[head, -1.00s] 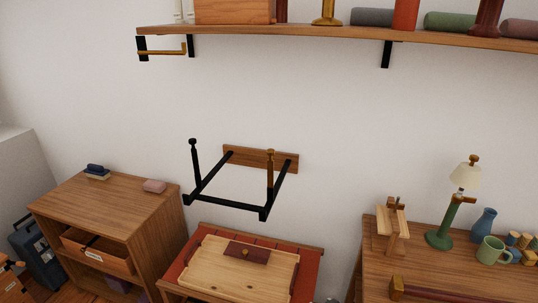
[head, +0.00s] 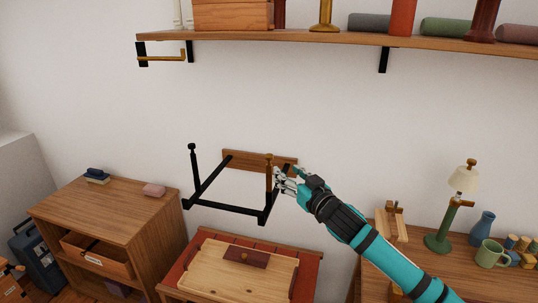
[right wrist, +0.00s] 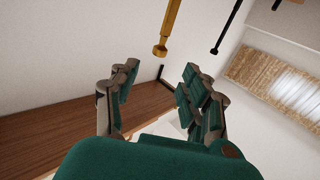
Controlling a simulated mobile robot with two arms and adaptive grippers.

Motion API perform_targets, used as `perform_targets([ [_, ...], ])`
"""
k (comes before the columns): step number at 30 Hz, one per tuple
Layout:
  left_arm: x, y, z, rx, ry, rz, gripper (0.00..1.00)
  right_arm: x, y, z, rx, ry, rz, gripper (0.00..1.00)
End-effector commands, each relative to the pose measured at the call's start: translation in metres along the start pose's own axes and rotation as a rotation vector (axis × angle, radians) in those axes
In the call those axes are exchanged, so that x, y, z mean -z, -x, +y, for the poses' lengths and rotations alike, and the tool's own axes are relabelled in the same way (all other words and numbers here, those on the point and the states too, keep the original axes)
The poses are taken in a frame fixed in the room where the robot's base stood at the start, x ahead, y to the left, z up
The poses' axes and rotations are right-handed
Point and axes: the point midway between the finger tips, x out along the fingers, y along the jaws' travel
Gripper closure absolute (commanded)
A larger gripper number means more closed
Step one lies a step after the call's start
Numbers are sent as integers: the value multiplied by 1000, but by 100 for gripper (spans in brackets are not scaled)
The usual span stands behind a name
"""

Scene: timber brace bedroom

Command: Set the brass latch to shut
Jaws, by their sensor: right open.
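A black frame (head: 228,208) sticks out from a wooden plate (head: 237,158) on the wall. The upright at its right is a brass-coloured rod (head: 268,173) with a knob on top, and I take it for the brass latch. The rod also shows in the right wrist view (right wrist: 172,28), just past my fingertips and apart from them. My right gripper (head: 280,180) is open and empty, close to the right of the rod; in the head view I cannot tell whether it touches. My left gripper is out of view.
The frame's left upright (head: 194,160) is black. A shelf (head: 300,39) with several objects runs above, with a brass bar (head: 165,57) under its left end. A wooden tray (head: 220,262) lies below the frame. A lamp (head: 462,180) stands at right.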

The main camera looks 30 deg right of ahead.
Motion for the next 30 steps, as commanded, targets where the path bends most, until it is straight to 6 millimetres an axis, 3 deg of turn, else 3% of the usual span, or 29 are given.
perform_targets([
  [9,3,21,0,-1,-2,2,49,4,-69,1,-3,-2,1,53],
  [15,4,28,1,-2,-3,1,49,2,-99,0,-2,-2,0,53],
  [21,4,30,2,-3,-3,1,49,0,-111,0,0,0,0,53],
  [30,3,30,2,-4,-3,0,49,-1,-112,0,0,0,-1,55],
])
